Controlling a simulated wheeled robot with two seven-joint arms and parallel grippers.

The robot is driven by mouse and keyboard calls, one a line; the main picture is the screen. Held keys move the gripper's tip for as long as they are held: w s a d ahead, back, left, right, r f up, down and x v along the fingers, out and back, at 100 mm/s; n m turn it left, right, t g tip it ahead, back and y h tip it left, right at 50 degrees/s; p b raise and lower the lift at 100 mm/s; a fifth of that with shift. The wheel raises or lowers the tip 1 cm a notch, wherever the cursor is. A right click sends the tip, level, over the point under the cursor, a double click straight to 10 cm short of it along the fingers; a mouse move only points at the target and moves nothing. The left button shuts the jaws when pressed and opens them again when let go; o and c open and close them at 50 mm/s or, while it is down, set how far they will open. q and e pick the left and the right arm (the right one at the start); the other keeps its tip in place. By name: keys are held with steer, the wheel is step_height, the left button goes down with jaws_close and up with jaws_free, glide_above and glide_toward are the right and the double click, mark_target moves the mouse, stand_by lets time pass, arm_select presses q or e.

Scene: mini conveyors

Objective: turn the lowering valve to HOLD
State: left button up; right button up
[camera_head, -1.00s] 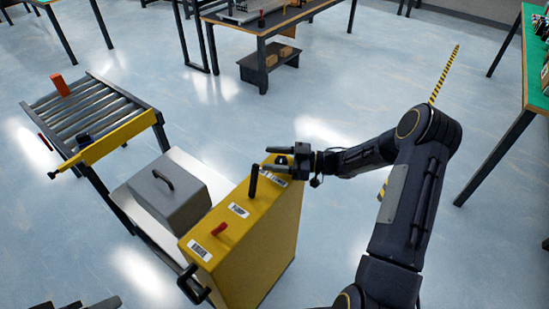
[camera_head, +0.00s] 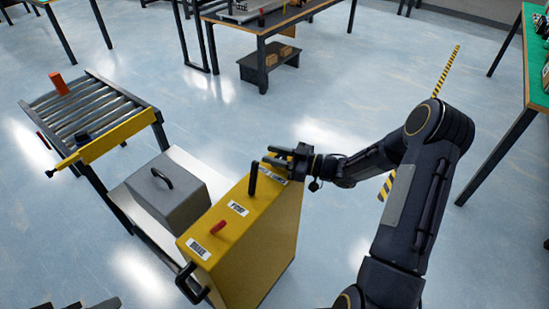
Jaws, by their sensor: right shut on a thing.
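A yellow cabinet (camera_head: 262,238) stands in the middle, with white labels on its top that are too small to read. A short red lever (camera_head: 217,228) sits between two labels, and an upright black lever (camera_head: 253,178) stands farther back. My right gripper (camera_head: 278,157) is at the far end of the cabinet top, behind the black lever. It is shut on a small dark knob there, which its fingers now largely hide. I cannot tell which control is the lowering valve or its setting. My left gripper is not in view.
A grey box with a handle (camera_head: 167,188) stands on a pale platform left of the cabinet. A roller conveyor (camera_head: 95,112) with a yellow end bar (camera_head: 118,137) is beyond, carrying a red block (camera_head: 59,83). Open floor lies behind the cabinet.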

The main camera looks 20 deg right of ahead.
steer(key=m+t+h+b, duration=0.2)
steer(key=h+b, duration=0.1)
steer(key=m+t+h+b, duration=0.2)
steer(key=m+h+b, duration=0.1)
steer(key=b, duration=0.1)
steer(key=m+t+h+b, duration=0.1)
steer(key=m+h+b, duration=0.1)
steer(key=h+b, duration=0.1)
steer(key=shift+w+d+f+m+t+h+b, duration=0.3)
steer(key=shift+d+t+h, duration=0.1)
steer(key=shift+h, duration=0.2)
steer(key=shift+d+r+m+h+b, duration=0.15)
steer(key=shift+m+h+b, duration=0.35)
steer(key=shift+h+b, duration=0.25)
steer(key=shift+d+r+m+h+b, duration=0.15)
steer(key=shift+m+h+b, duration=0.35)
steer(key=shift+h, duration=0.35)
steer(key=o, duration=1)
steer(key=shift+c, duration=0.2)
steer(key=s, duration=0.7)
steer(key=shift+s, duration=0.4)
